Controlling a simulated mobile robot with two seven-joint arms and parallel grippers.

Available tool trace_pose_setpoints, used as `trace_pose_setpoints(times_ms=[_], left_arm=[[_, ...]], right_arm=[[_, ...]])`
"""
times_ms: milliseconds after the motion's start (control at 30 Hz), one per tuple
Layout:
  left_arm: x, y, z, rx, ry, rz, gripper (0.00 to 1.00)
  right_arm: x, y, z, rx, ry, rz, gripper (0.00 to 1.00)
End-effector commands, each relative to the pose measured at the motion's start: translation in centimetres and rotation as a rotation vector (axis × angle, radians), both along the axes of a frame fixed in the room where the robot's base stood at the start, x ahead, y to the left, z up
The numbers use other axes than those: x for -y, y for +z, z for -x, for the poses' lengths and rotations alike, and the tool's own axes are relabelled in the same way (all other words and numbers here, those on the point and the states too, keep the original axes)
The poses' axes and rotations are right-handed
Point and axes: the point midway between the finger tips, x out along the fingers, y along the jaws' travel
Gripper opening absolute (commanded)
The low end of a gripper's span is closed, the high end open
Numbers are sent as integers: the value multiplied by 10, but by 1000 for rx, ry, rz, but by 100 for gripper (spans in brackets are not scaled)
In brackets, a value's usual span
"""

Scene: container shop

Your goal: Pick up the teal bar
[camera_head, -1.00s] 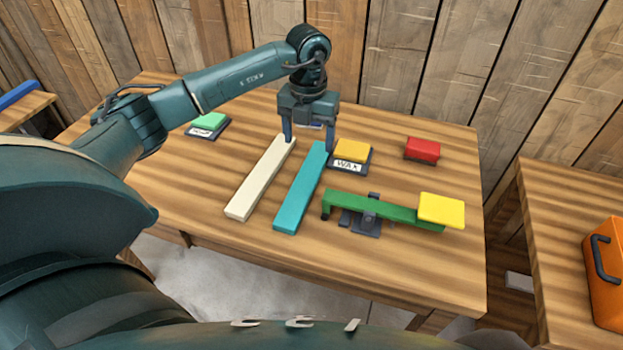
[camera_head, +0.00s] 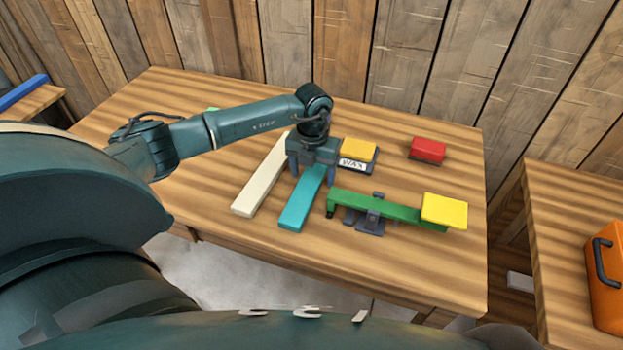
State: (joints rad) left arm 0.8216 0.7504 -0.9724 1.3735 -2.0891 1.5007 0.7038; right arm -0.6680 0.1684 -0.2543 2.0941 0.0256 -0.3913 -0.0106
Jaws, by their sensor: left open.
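The teal bar (camera_head: 300,205) lies flat on the wooden table, slanting away from me, between a cream bar and a green beam. My left gripper (camera_head: 313,181) is open and points down over the teal bar's far half. One finger shows on each side of the bar; the gripper hides the bar's far end. I cannot tell whether the fingers touch the bar. My right gripper is not in view.
The cream bar (camera_head: 259,182) lies close on the left. The green beam (camera_head: 385,207) sits on a dark pivot at right, with a yellow block (camera_head: 444,210) on its end. A yellow-orange block (camera_head: 357,150) on a labelled pad and a red block (camera_head: 427,150) stand behind.

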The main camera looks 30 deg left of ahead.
Motion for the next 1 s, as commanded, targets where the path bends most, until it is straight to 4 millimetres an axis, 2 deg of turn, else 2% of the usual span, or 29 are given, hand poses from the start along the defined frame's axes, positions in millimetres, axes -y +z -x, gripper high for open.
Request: trace_pose_setpoints(times_ms=[67, 733, 1000], left_arm=[[0, 0, 0, 0, 0, 0, 71], [0, 1, 0, 0, 0, 0, 16], [0, 5, -1, 2, 0, 1, 16]], right_arm=[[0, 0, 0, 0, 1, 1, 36], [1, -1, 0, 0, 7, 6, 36], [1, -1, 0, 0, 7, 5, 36]])
